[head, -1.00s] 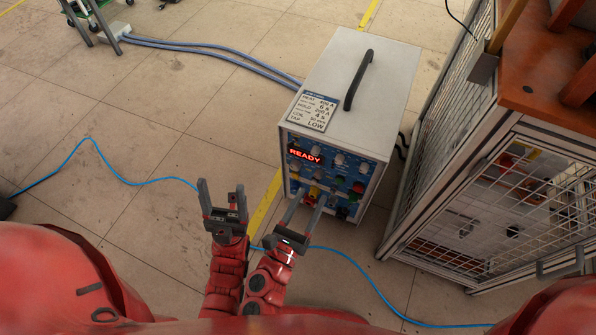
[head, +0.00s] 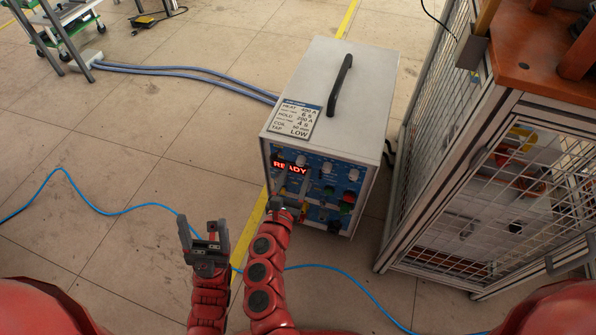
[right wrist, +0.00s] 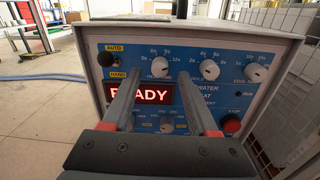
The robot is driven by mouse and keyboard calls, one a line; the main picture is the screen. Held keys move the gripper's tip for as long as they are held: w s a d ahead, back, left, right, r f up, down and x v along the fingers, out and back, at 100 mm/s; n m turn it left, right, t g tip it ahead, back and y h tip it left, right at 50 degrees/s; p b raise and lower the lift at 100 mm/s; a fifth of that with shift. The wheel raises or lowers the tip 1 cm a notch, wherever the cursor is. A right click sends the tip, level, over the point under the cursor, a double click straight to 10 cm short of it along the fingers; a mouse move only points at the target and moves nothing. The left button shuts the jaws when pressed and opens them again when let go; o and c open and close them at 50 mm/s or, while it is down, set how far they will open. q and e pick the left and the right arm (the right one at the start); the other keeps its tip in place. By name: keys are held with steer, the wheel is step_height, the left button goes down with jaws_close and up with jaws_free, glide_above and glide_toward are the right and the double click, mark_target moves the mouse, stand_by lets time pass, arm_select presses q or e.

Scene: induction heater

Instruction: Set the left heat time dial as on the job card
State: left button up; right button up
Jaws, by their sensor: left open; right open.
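The white heater (head: 335,75) has a blue front panel with several dials. The job card (head: 293,117) on its top reads HEAT, 6 S, HOLD, 4 S and TAP LOW; smaller print is doubtful. In the right wrist view, a white dial (right wrist: 158,67) with a seconds scale, left of the upper row, appears between my right fingertips; its label is partly hidden and its exact setting is unclear. My right gripper (right wrist: 160,76) is open, its fingers pointing at the panel, with no visible grip on the dial. My left gripper (head: 200,232) is open and empty, left of the heater.
More dials (right wrist: 210,70) sit to the right, with lower ones below. An AUTO/HAND switch (right wrist: 106,59) is at left and a red button (right wrist: 231,124) at lower right. The READY display (right wrist: 152,94) is partly covered. A mesh cage (head: 470,210) stands right of the heater.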

mark_target(301, 161)
steer(key=shift+x, duration=1.1)
jaws_close()
